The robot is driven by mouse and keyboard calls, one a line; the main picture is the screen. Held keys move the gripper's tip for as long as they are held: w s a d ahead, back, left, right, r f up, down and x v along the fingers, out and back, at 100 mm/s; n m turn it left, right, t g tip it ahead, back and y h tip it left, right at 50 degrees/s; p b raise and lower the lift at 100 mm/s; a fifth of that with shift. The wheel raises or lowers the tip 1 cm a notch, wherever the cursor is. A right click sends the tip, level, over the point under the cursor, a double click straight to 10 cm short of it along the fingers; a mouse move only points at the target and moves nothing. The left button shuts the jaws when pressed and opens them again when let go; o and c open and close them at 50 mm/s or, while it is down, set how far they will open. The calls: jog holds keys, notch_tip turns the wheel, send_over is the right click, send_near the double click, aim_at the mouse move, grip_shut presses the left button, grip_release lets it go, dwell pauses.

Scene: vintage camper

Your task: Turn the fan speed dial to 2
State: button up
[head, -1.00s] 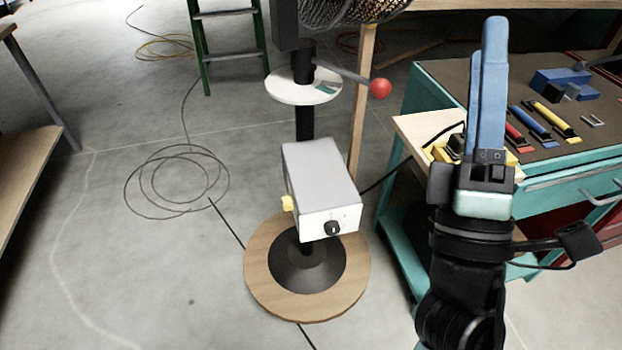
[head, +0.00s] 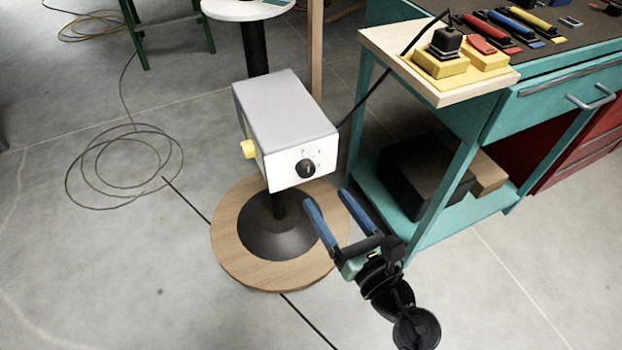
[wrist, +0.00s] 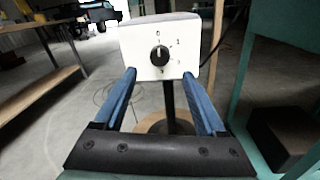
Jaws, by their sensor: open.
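The fan speed dial (head: 305,168) is a round black knob on the white front face of a grey box (head: 285,105) on the fan's post. In the wrist view the dial (wrist: 160,56) shows a pale pointer line running up toward the 0 mark. Further marks lie to its right, too small to read surely. My gripper (head: 326,198) is open, its two blue fingers below and slightly right of the dial in the head view. In the wrist view my gripper (wrist: 159,73) has the dial between and beyond its fingertips, apart from them.
A yellow knob (head: 248,149) sticks out of the box's left side. The round wooden base (head: 233,240) stands on the floor. A teal workbench (head: 440,205) with a wooden side shelf (head: 390,50) is close on the right.

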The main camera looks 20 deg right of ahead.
aim_at(309, 174)
jog(key=w, duration=0.4)
jog(key=w+b, duration=0.1)
jog(key=w, duration=0.2)
jog(key=shift+a, duration=0.3)
grip_shut()
